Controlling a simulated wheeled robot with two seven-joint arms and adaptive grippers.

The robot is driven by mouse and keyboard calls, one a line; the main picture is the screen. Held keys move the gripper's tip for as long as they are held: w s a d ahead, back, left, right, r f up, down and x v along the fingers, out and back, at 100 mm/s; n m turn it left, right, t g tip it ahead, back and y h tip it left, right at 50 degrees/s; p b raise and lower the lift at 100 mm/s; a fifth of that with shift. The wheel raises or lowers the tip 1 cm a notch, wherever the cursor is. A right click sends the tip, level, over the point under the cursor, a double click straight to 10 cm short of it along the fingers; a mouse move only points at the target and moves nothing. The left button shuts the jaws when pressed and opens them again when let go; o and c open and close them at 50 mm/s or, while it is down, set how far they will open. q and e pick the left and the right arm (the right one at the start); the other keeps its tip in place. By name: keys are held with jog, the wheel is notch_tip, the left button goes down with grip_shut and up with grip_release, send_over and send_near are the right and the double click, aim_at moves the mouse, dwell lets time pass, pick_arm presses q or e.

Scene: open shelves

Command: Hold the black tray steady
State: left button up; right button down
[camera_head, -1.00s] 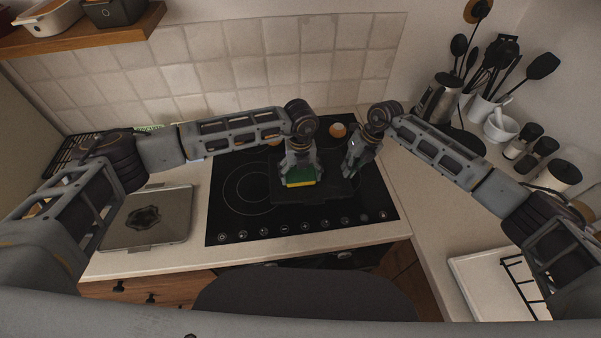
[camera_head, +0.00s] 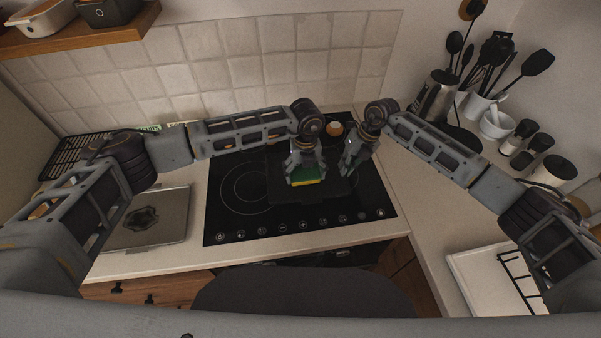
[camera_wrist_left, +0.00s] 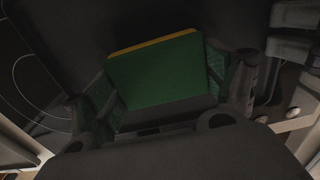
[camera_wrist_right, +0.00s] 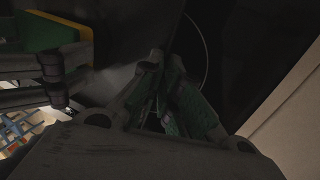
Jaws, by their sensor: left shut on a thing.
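The black tray (camera_head: 335,190) lies flat over the right part of the black cooktop, dark on dark. My left gripper (camera_head: 306,178) is over the tray, shut on a green and yellow sponge (camera_head: 307,182). The sponge's green face (camera_wrist_left: 160,75) fills the space between its fingers in the left wrist view. My right gripper (camera_head: 348,166) is at the tray's right edge, fingers pointing down. In the right wrist view its fingertips (camera_wrist_right: 160,62) are close together on the tray's edge; the contact is dark and partly hidden.
A round orange-brown item (camera_head: 335,129) stands behind the tray. The cooktop (camera_head: 240,190) has bare room at left. A grey board-like item (camera_head: 150,222) lies at left.

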aim_at(315, 172)
pick_arm(q)
jog(key=shift+w+d, duration=0.1)
jog(key=shift+d, duration=0.25)
jog(key=shift+w+d+f, duration=0.1)
jog(key=shift+d, duration=0.6)
jog(key=shift+w+d+f, duration=0.1)
jog(key=shift+d, duration=0.6)
jog(key=shift+r, duration=0.15)
jog(key=shift+a, duration=0.15)
jog(key=shift+s+a, duration=0.15)
jog(key=shift+a, duration=0.55)
jog(key=shift+s+a, duration=0.1)
jog(key=shift+a, duration=0.55)
jog(key=shift+a+f, duration=0.1)
jog(key=shift+f, duration=0.1)
jog(key=shift+s+a+r, duration=0.1)
jog(key=shift+s+a, duration=0.05)
jog(key=shift+a, duration=0.55)
jog(key=shift+s+a+r, duration=0.1)
jog(key=shift+s+a, duration=0.05)
jog(key=shift+a, duration=0.5)
jog(key=shift+w, duration=0.1)
